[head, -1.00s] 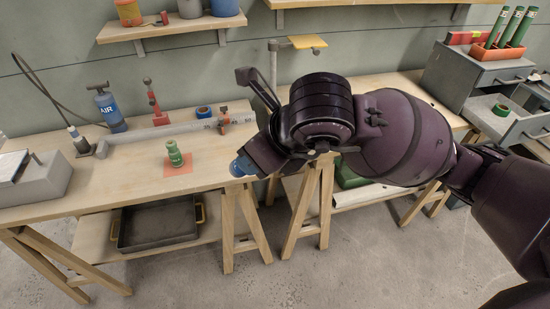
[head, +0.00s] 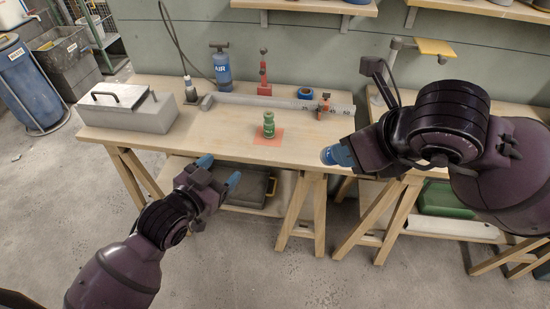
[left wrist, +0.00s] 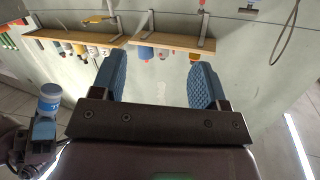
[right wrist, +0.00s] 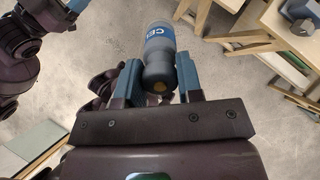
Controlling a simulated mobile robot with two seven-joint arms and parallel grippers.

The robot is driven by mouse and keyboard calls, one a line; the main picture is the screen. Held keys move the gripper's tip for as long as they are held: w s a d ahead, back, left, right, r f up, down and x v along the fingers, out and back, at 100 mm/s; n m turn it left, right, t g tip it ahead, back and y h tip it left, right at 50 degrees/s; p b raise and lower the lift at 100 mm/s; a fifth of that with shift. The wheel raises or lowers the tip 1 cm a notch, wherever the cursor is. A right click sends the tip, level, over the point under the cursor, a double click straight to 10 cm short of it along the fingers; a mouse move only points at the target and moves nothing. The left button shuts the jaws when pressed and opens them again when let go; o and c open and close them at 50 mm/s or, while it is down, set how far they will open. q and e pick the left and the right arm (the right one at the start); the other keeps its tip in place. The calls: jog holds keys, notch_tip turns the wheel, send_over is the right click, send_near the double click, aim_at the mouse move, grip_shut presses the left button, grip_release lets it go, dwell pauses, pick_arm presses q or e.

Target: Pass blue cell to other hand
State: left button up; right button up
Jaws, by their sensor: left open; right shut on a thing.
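The blue cell (head: 328,156) is held by my right gripper (head: 340,154), in front of the workbench's right end in the head view. In the right wrist view the cell (right wrist: 160,48), with a blue label, sits between both fingers and sticks out past their tips. It also shows in the left wrist view (left wrist: 50,97), at the left edge. My left gripper (head: 219,171) is open and empty, left of the cell and apart from it. Its two blue fingers (left wrist: 161,84) stand wide apart with nothing between them.
A green bottle-like item (head: 268,124) stands on an orange mat (head: 262,140) on the workbench (head: 180,137). A grey lidded box (head: 128,112), a blue AIR bottle (head: 222,70) and a long grey ruled bar (head: 270,100) are also on it. The space between my grippers is clear.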

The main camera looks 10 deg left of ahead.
pick_arm(q)
jog(key=d+r+m+g+h, duration=0.2)
jog(key=d+r+m+h, duration=0.6)
jog(key=r, duration=0.5)
jog(key=m+g+y, duration=0.1)
jog(key=m+g, duration=0.4)
jog(key=g, duration=0.1)
send_near(328, 157)
jog(key=x, duration=1.1)
jog(key=shift+w+d+f, duration=0.1)
jog(key=shift+d, duration=0.15)
